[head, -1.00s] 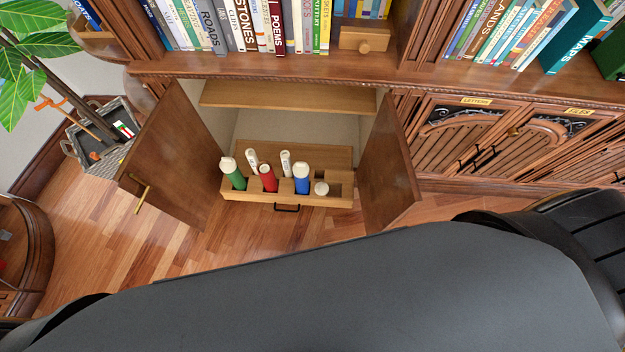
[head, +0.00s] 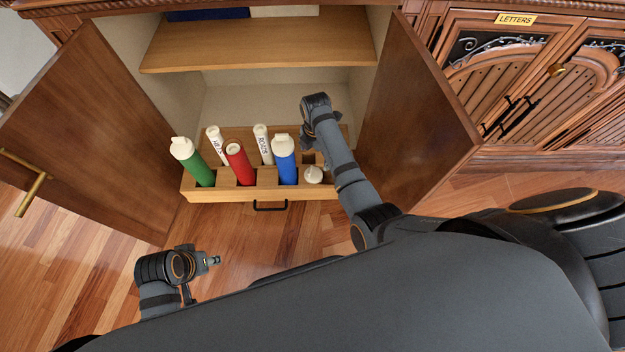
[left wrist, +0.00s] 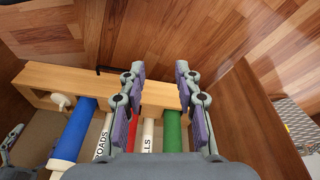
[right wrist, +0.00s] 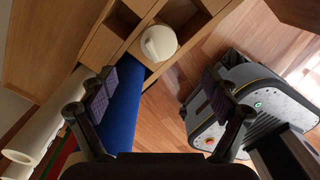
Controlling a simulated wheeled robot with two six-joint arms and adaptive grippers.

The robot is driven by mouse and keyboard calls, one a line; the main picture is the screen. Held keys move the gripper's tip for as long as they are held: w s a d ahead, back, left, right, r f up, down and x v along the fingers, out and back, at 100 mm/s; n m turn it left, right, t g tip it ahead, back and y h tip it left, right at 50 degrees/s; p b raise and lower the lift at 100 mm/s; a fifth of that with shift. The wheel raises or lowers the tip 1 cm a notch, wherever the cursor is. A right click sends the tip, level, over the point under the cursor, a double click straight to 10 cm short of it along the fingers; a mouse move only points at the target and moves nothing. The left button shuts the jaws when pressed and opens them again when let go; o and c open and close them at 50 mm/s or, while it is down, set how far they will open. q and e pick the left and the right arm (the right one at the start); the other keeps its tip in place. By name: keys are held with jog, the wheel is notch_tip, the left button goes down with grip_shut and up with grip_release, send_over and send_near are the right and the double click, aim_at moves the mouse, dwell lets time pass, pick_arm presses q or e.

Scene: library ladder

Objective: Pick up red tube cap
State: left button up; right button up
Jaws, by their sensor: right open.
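The red tube (head: 240,168) stands in the wooden drawer rack (head: 228,196) between the green tube (head: 199,170) and the blue tube (head: 285,167); its top end is whitish. In the left wrist view the red tube (left wrist: 133,133) shows only partly, behind a finger of my left gripper (left wrist: 160,74). That gripper is open and empty over the tubes. My right gripper (right wrist: 160,78) is open and empty, with the blue tube (right wrist: 122,105) below and between its fingers. In the head view the right gripper (head: 318,112) is above the rack's right end.
A white cap-like piece (head: 313,174) sits at the rack's right end. White labelled tubes (head: 216,140) stand behind the coloured ones. The open left door (head: 85,130) and right door (head: 415,115) flank the rack. A shelf (head: 260,42) hangs above. Floor in front is clear.

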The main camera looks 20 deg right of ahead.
jog(key=b, duration=0.3)
send_over(312, 175)
jog(key=d, duration=0.1)
notch_tip(312, 175, down, 5)
jog(key=shift+w, duration=0.1)
jog(key=shift+f, duration=0.5)
pick_arm(q)
notch_tip(312, 175, down, 5)
jog(key=w+d+t+h+b, duration=0.1)
jog(key=w+d+t+b, duration=0.1)
jog(key=t, duration=0.1)
pick_arm(e)
jog(key=f, duration=0.1)
jog(key=a+f, duration=0.1)
jog(key=f, duration=0.1)
jog(key=shift+f+b, duration=0.45)
jog(key=shift+f, duration=0.25)
pick_arm(q)
jog(key=w+r+t, duration=0.4)
jog(key=w+r, duration=0.1)
jog(key=w, duration=0.2)
jog(key=shift+w+a+r, duration=0.25)
jog(key=shift+a+r, duration=0.15)
jog(key=shift+a, duration=0.05)
pick_arm(e)
jog(key=c, duration=0.9)
